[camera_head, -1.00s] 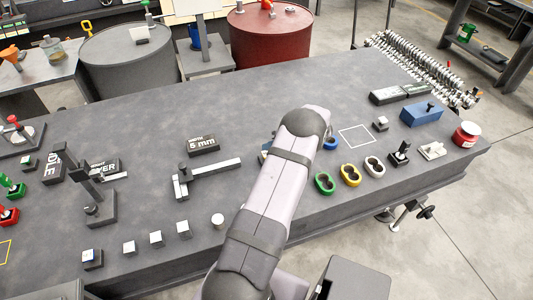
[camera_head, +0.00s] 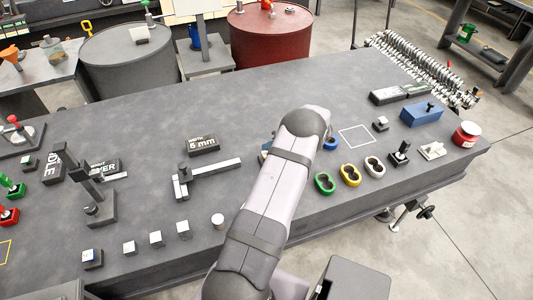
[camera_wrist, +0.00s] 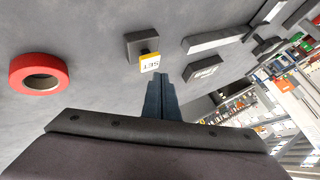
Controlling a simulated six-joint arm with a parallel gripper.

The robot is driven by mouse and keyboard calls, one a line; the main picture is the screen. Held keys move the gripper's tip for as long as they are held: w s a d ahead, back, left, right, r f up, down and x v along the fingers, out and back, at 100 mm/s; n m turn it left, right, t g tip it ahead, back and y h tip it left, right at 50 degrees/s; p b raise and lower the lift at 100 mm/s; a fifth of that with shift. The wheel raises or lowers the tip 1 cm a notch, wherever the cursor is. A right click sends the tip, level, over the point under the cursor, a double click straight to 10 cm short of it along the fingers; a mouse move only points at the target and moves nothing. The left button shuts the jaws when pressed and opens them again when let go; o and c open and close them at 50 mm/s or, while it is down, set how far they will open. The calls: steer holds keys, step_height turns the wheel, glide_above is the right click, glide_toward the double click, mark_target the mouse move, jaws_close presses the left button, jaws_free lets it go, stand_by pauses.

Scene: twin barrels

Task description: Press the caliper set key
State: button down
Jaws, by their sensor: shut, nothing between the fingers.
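The set key (camera_wrist: 150,62) shows in the wrist view as a small white cap with a yellow border and the word SET, on a dark block (camera_wrist: 139,42). My gripper (camera_wrist: 162,76) is shut and empty. Its tips appear close beside the key's near right edge; I cannot tell whether they touch it. In the head view the caliper (camera_head: 217,175) lies on the bench, with a display block (camera_head: 202,145) reading WIDTH 5 mm behind it. My arm hides my gripper and most of the area around the key in the head view.
A red ring (camera_wrist: 40,73) lies left of the key in the wrist view. Several small metal cubes (camera_head: 155,238) line the front. The bench's back middle is clear.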

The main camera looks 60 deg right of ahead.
steer(key=shift+f+b, duration=1)
steer(key=shift+b, duration=0.65)
stand_by(1.0)
steer(key=shift+r, duration=0.2)
stand_by(0.3)
steer(key=shift+r, duration=0.8)
steer(key=shift+r+p, duration=0.95)
steer(key=shift+r, duration=1.55)
